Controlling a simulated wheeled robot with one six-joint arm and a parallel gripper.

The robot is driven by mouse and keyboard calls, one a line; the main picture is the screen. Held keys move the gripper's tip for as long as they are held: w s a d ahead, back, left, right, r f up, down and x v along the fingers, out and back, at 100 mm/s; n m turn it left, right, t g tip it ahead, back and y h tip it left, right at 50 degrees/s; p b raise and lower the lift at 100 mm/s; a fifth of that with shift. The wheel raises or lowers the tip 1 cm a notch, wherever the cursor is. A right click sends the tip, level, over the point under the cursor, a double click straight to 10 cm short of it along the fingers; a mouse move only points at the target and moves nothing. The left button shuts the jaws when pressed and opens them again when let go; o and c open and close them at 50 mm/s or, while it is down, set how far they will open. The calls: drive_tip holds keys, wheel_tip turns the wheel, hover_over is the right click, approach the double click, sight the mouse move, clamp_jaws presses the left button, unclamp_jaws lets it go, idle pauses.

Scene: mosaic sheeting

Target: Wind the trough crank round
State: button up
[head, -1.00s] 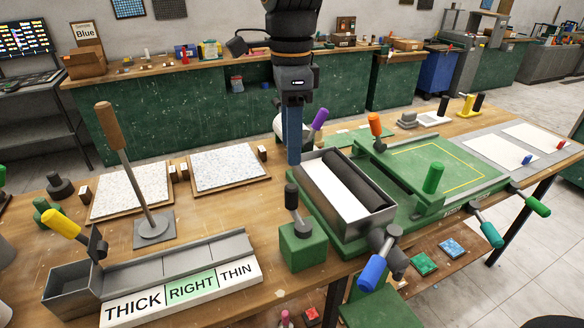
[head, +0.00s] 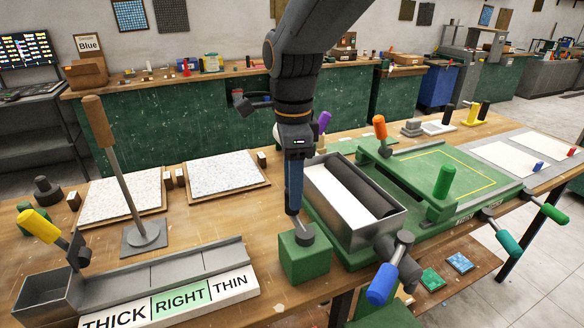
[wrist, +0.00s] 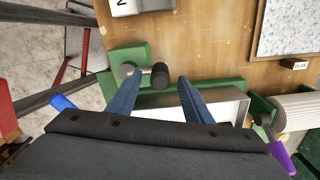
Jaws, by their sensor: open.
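The grey trough (head: 330,222) with a dark roller stands on the green bench frame. A crank with a blue handle (head: 382,285) and dark grey arm sits at its near end; the blue handle also shows in the wrist view (wrist: 62,103). Left of the trough is a green block (head: 303,262) with a grey lever and black knob (wrist: 160,75). My gripper (head: 293,212) is low over this block and hides the knob in the head view. In the wrist view, my gripper (wrist: 157,78) is open with the knob between its fingers; contact cannot be told.
A green press bed (head: 440,168) with orange and green handles lies right of the trough. A tall wooden-handled lever (head: 98,122), a yellow-handled box and a THICK/RIGHT/THIN gauge (head: 180,298) stand left. Two speckled panels lie behind; bare table lies between.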

drive_tip(key=shift+f, duration=1.3)
drive_tip(key=shift+c, duration=0.4)
drive_tip(key=c, duration=0.9)
drive_tip(key=s+a+p, duration=0.3)
drive_tip(key=s+p, duration=0.5)
drive_tip(key=s, duration=0.1)
drive_tip(key=shift+c, duration=0.2)
drive_tip(key=s+d+p, duration=0.2)
drive_tip(key=d+p, duration=0.2)
drive_tip(key=d, duration=0.4)
drive_tip(key=shift+s+d+p, duration=0.4)
